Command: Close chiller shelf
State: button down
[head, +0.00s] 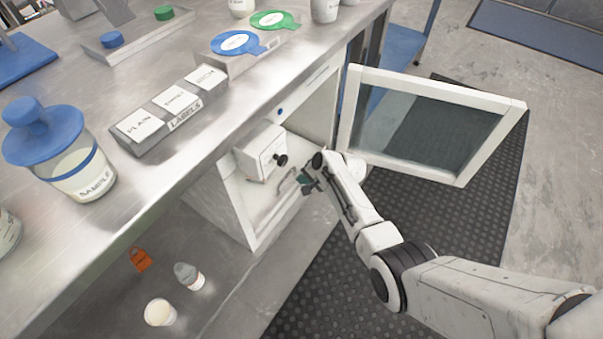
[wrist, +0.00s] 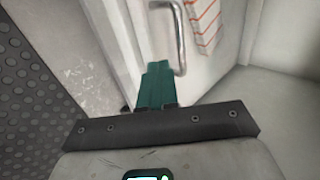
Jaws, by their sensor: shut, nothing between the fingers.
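The white chiller (head: 240,200) stands under the bench, with its glass door (head: 430,120) swung wide open to the right. Inside it, a white panel with a metal bar handle (head: 286,181) shows low down, seemingly the shelf front. In the wrist view the handle (wrist: 181,45) is just beyond and to the right of my fingertips. My gripper (head: 304,180) is at the chiller opening, close to the handle. Its green fingers (wrist: 157,70) are together and empty. I cannot tell whether they touch the panel. How far out the shelf stands is unclear.
A white box with a black knob (head: 261,150) sits above the handle in the chiller. A red-striped item (wrist: 205,15) shows beside the handle. The bench edge overhangs the chiller. A dark mat (head: 400,215) covers the floor.

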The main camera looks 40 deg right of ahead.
jog(key=p+v, duration=0.4)
jog(key=v, duration=0.6)
jog(key=shift+p, duration=0.4)
jog(key=s+a+r+n+g, duration=0.15)
jog(key=s+a+n, duration=0.25)
jog(key=s, duration=0.4)
jog(key=s+a+r+n+g, duration=0.1)
jog(key=s+a+n+g, duration=0.25)
jog(key=s, duration=0.45)
jog(key=s+a+r+n+g+h, duration=0.1)
jog(key=s+r+n+h, duration=0.2)
jog(key=s, duration=0.5)
jog(key=s+a+r+n+g, duration=0.1)
jog(key=s+r+n, duration=0.2)
jog(key=s+r, duration=0.4)
notch_tip(320, 180, up, 20)
jog(key=p, duration=2.1)
jog(key=shift+s+f, duration=0.1)
